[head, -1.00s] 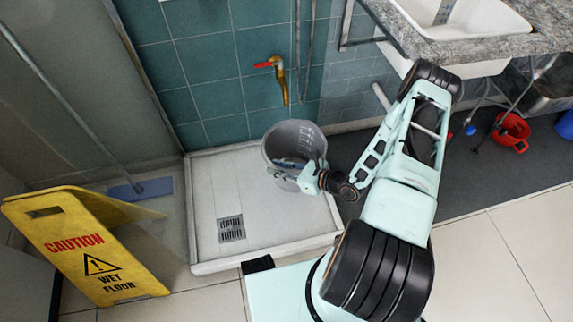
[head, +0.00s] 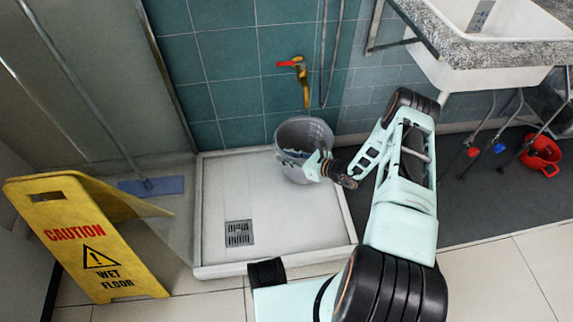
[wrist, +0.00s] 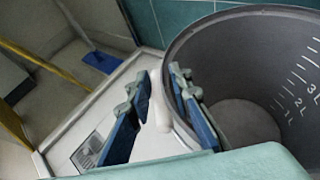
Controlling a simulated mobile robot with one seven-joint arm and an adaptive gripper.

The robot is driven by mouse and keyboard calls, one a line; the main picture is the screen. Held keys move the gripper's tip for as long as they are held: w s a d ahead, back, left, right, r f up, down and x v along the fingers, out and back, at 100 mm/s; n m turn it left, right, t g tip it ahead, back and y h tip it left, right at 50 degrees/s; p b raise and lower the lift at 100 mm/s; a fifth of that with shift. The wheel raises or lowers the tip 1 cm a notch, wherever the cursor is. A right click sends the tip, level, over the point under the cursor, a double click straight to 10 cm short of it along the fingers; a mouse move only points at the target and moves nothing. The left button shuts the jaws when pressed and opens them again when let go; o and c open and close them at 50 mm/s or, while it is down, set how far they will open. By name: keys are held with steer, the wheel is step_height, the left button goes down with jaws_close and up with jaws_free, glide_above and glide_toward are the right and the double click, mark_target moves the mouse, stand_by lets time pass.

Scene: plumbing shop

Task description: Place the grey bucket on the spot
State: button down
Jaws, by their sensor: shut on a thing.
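The grey bucket (head: 293,171) is upright, in or just above the back right of the white shower tray (head: 215,190), below the brass tap (head: 300,82) with the red handle. I cannot tell whether its base touches the tray. My gripper (head: 318,163) is shut on the bucket's near right rim. In the wrist view, one finger of my gripper (wrist: 158,108) is outside the bucket wall and one inside. The bucket (wrist: 245,60) looks empty there, with white litre marks inside. No marked spot is clearly visible.
A drain grate (head: 239,233) lies in the tray's front left. A yellow caution sign (head: 85,240) stands left of the tray. A blue mop head (head: 152,186) lies behind it. A sink (head: 480,70) and a red bucket (head: 541,153) are at right.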

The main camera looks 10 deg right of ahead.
steer(key=shift+w+f+b, duration=0.3)
steer(key=shift+w+f, duration=0.1)
steer(key=shift+f, duration=0.1)
step_height(320, 180, down, 3)
steer(key=shift+r+b, duration=0.1)
steer(key=shift+b, duration=0.45)
steer(key=c, duration=2.2)
jaws_free()
steer(key=o, duration=0.5)
steer(key=shift+c, duration=0.2)
